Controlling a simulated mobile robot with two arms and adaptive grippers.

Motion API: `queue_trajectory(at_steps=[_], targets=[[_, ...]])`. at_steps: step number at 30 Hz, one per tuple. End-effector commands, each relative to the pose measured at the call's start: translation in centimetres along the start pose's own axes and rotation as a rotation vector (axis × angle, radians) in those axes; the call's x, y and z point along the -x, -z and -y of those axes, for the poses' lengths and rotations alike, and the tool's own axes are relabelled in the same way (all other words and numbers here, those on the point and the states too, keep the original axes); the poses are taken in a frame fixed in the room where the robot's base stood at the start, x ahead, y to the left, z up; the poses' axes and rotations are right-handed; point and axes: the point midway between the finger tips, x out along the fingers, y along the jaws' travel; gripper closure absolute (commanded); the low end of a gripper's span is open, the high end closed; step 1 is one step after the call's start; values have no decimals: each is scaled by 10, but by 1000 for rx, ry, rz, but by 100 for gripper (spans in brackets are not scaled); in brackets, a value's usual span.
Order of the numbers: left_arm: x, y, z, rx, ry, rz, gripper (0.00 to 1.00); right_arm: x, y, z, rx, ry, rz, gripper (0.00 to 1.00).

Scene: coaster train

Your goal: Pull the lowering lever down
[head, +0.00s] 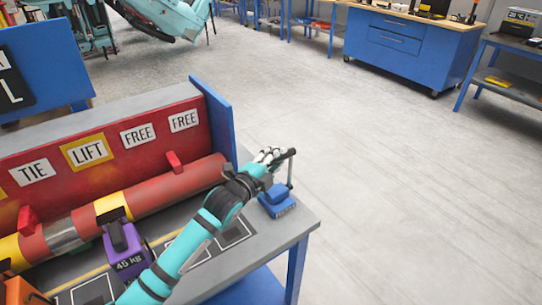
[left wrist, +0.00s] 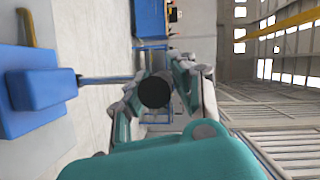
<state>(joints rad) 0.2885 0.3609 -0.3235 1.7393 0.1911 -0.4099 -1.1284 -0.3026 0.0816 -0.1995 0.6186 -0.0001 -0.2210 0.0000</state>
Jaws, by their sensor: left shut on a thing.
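The lever stands on a blue base (head: 278,199) at the right front corner of the workbench. Its thin shaft rises about upright to a dark grip (head: 291,153). My left gripper (head: 270,155) is at the grip, just left of its visible end. In the left wrist view the dark round end of the grip (left wrist: 154,90) sits between the fingers of my left gripper (left wrist: 165,85), which are shut on it. The blue base (left wrist: 40,88) shows at the left there, joined by the shaft. My right gripper is not in view.
The grey workbench (head: 295,222) carries a red tube (head: 160,193) with yellow bands and a purple 45 KG weight (head: 122,245). A red panel behind has TIE, LIFT and FREE labels. Open floor (head: 390,200) lies to the right. A blue cabinet (head: 400,47) stands farther back.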

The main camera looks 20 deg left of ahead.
Motion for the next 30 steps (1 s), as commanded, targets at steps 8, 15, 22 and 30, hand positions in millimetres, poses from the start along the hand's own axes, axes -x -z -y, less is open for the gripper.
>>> queue_trajectory(at_steps=[8,15,22,30], targets=[[11,28,-15,-202,83,-3,100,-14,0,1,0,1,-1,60],[17,42,-23,-324,134,-1,100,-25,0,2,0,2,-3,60],[20,49,-26,-382,158,-1,100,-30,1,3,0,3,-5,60],[20,50,-26,-396,163,0,100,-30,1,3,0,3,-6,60]])
